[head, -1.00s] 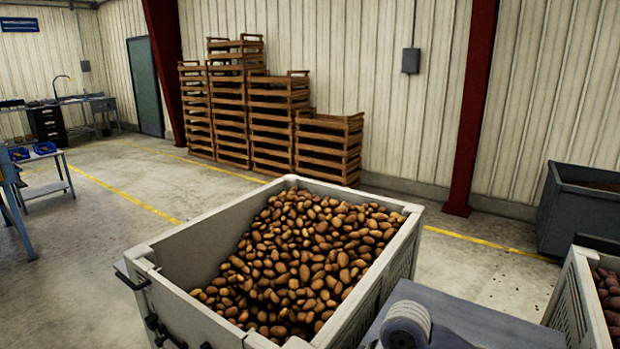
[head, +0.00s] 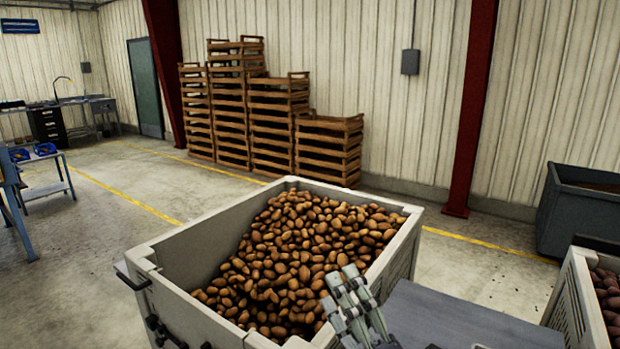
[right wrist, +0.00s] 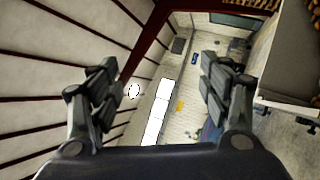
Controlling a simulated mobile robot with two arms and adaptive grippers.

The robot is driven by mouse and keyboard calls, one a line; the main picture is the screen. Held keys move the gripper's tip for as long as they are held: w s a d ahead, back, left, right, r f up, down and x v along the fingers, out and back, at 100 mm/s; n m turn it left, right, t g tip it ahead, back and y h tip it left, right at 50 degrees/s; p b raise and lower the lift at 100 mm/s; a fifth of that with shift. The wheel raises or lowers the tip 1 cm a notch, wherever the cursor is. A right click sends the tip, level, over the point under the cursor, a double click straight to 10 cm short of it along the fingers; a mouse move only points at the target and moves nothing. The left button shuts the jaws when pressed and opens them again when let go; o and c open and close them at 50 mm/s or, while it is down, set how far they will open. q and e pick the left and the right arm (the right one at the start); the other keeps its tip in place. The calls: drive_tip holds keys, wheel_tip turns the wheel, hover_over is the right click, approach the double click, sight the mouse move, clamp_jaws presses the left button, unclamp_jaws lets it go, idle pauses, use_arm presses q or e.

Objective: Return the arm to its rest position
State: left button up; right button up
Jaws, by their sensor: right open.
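My right gripper (head: 348,290) shows at the bottom of the head view, in front of the near right wall of a large grey bin of potatoes. Its fingers point up. In the right wrist view my right gripper (right wrist: 160,88) has its two fingers wide apart with nothing between them. That view looks toward the wall and ceiling of the hall. My left gripper is not in either view.
The grey bin (head: 190,232) holds many brown potatoes (head: 310,245). A flat grey surface (head: 450,320) lies right of my gripper. Another bin (head: 572,300) and a dark container (head: 580,215) stand at the right. Wooden crates (head: 270,115) are stacked by the back wall.

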drive_tip(key=s+d+f+m+g+h, duration=0.2)
drive_tip(key=d+f+m+g+h, duration=0.2)
drive_tip(key=d+f+m+h, duration=0.45)
drive_tip(key=s+d+f+m+g+h, duration=0.35)
drive_tip(key=d+f+m, duration=0.25)
drive_tip(key=f+m, duration=0.6)
drive_tip(key=s+d+f+m+g+y, duration=0.1)
drive_tip(key=s+f+m+g, duration=0.3)
drive_tip(key=s+f+g, duration=0.95)
drive_tip(key=s+f+t, duration=0.1)
drive_tip(key=s+f, duration=0.2)
drive_tip(key=f, duration=1.1)
drive_tip(key=s+f+t, duration=0.2)
drive_tip(key=s+f, duration=0.2)
drive_tip(key=f, duration=0.9)
drive_tip(key=s+d+f+n+g, duration=0.1)
drive_tip(key=s+d+f, duration=0.2)
drive_tip(key=s+f, duration=1.3)
drive_tip(key=shift+s, duration=0.35)
